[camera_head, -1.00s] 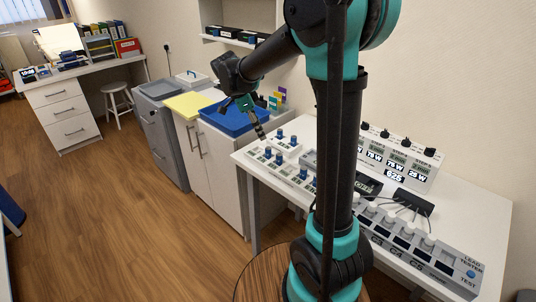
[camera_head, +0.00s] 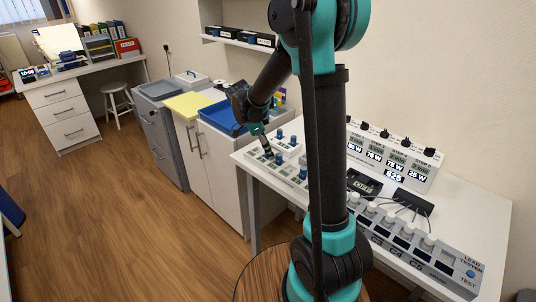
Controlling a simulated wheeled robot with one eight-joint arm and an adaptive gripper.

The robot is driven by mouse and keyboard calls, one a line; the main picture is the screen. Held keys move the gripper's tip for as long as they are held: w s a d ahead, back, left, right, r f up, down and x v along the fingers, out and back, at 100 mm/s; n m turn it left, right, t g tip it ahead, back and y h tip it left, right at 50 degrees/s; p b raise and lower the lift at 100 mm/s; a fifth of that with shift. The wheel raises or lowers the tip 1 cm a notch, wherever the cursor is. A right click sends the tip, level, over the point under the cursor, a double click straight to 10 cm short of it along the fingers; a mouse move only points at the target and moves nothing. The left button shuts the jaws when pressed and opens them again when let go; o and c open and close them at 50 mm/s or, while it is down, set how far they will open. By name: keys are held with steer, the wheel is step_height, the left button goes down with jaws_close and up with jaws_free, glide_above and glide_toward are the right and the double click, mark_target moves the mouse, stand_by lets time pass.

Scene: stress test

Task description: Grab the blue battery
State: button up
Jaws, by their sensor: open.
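Several small blue upright pieces stand in white and grey trays at the left end of the white table. One (camera_head: 279,135) and another (camera_head: 294,140) stand at the back; one (camera_head: 278,159) and another (camera_head: 303,174) stand nearer the front. I cannot tell at this size which is the blue battery. My gripper (camera_head: 267,153) points down over the left end of the front tray (camera_head: 258,158), just left of the front blue pieces. It is open, and nothing shows held in it. Its fingertips are small, and contact cannot be told.
A row of grey testers (camera_head: 420,245) fills the table's front right. A labelled white box (camera_head: 405,160) with black knobs stands at the back, a black device (camera_head: 412,202) before it. A blue bin (camera_head: 222,117) sits on the cabinet to the left. My arm hides the table's middle.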

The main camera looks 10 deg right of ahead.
jaws_close()
steer(key=shift+r, duration=0.15)
